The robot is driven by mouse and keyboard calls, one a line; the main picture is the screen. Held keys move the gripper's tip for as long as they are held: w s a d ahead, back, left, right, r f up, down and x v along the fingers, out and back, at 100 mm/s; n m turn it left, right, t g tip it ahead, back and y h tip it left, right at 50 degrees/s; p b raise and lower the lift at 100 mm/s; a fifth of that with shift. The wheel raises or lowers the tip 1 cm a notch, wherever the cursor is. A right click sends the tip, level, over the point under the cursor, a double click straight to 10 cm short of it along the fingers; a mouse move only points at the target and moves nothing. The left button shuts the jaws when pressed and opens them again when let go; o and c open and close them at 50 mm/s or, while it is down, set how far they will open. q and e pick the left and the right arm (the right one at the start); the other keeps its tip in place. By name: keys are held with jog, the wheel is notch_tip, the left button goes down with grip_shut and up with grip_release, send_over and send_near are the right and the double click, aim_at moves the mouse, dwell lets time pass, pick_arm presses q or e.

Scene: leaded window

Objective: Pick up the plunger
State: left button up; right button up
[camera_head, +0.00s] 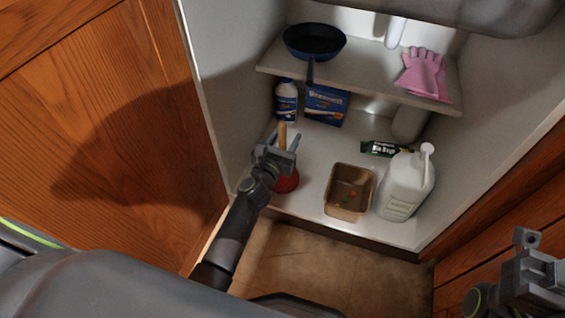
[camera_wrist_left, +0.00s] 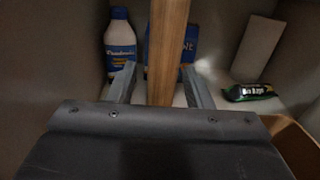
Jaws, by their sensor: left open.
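The plunger stands upright on the cabinet floor, with a red rubber cup (camera_head: 287,183) and a wooden handle (camera_head: 282,134). My left gripper (camera_head: 283,140) is open at the handle, and its body hides the middle of the plunger. In the left wrist view the handle (camera_wrist_left: 167,50) rises between the two spread fingers of the left gripper (camera_wrist_left: 159,84), with visible gaps on both sides. The cup is hidden there. My right gripper (camera_head: 528,262) is at the lower right, away from the plunger; its finger opening is unclear.
A brown bin (camera_head: 349,192), white jug (camera_head: 407,185) and dark packet (camera_head: 386,149) are to the right. The wooden door (camera_head: 110,130) is left.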

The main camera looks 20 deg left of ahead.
pick_arm(q)
grip_shut()
dwell(0.3)
jog(key=shift+r, duration=0.1)
